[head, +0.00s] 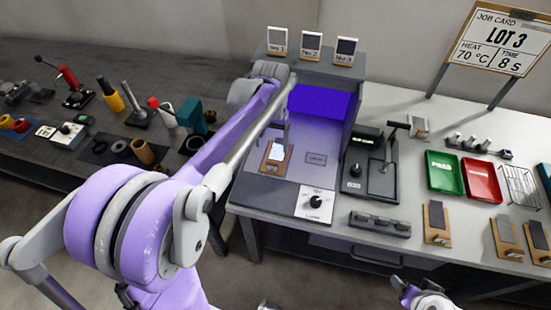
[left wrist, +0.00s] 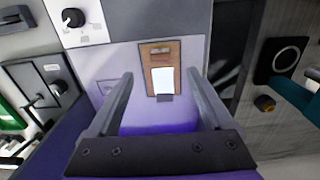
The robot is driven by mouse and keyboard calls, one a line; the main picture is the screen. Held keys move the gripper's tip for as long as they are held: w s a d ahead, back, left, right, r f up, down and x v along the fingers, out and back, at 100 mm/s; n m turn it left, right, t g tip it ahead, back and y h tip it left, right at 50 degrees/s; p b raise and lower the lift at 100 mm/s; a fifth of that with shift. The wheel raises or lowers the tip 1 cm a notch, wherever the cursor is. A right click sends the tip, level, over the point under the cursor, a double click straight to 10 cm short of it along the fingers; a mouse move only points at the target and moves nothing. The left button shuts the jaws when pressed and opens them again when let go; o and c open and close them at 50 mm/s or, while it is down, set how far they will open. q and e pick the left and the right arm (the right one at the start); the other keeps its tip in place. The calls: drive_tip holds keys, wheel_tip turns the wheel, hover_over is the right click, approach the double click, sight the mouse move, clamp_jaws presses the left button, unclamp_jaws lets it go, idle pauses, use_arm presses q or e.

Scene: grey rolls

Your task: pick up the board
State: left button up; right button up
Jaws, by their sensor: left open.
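The board (head: 276,155) is a small brown plate with a bright white rectangle on it. It lies on the floor of the purple-lit grey booth (head: 325,133), left of a small label plate. My left gripper (head: 279,132) reaches into the booth from above, close to the board; its fingers partly blend with the background. In the left wrist view the board (left wrist: 173,54) shows between the two spread fingers of the left gripper (left wrist: 160,76), with nothing held. Whether the fingers touch the board is unclear. My right gripper (head: 427,297) shows only partly at the bottom edge.
A dial panel (head: 316,203) is at the booth's front. A dark device with a lever (head: 370,170) stands to its right. Green (head: 444,172) and red (head: 481,180) trays and several wooden stands are farther right. A tool bench (head: 60,150) is at left.

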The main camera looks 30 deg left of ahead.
sight(272, 163)
use_arm(q)
drive_tip(key=f, duration=1.1)
drive_tip(key=shift+w+a, duration=0.15)
drive_tip(key=shift+w, duration=0.1)
drive_tip(key=shift+r, duration=0.1)
drive_tip(key=shift+c, duration=0.2)
clamp_jaws()
